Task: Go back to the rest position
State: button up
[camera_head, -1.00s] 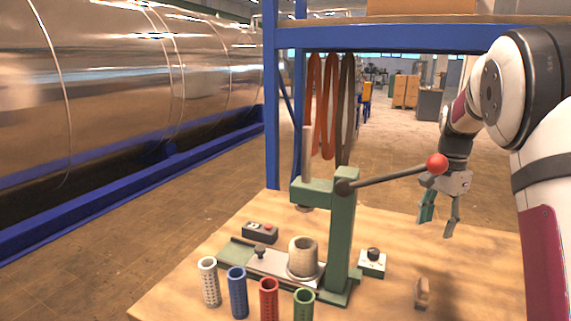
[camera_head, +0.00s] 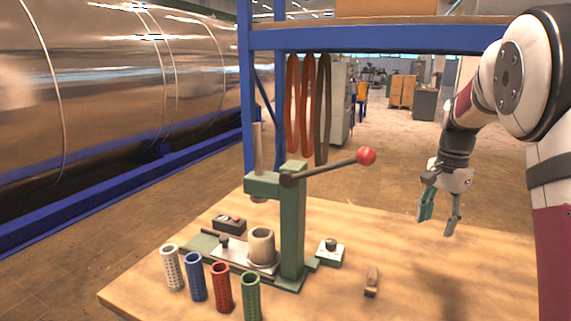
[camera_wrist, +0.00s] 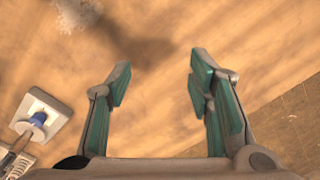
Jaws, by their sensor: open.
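My gripper (camera_head: 438,212) is open and empty above the right part of the wooden table in the head view. The press's lever with a red ball (camera_head: 366,156) reaches up and to the right toward my gripper, with a clear gap in the picture.
On the table (camera_head: 400,299) are a beige cup (camera_head: 262,247), several perforated tubes (camera_head: 221,287), a black control box (camera_head: 229,225), a small knobbed block (camera_head: 330,253) and a wooden piece (camera_head: 372,282). A blue shelf frame (camera_head: 380,38) holds hanging loops (camera_head: 305,105). A large metal tank (camera_head: 110,90) is at left.

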jog(key=s+a+r+n+t+p, duration=0.1)
jog(key=s+a+r+n, duration=0.25)
jog(key=s, duration=0.45)
jog(key=s+a+r+n+t+p, duration=0.1)
jog(key=s+a+r+n+p, duration=0.15)
jog(key=s+a+r, duration=0.4)
jog(key=s+a+r+n+t, duration=0.1)
jog(key=s+a+r+n, duration=0.15)
jog(key=s, duration=0.75)
jog(key=s+a+f+n+p, duration=0.1)
jog(key=s+n, duration=0.1)
jog(key=s, duration=0.3)
jog(key=s+a+f+n+t, duration=0.1)
jog(key=s+a+n, duration=0.1)
jog(key=s, duration=0.4)
jog(key=shift+s+f+n+p, duration=0.15)
jog(key=shift+f+n+p, duration=0.2)
jog(key=shift+f, duration=0.05)
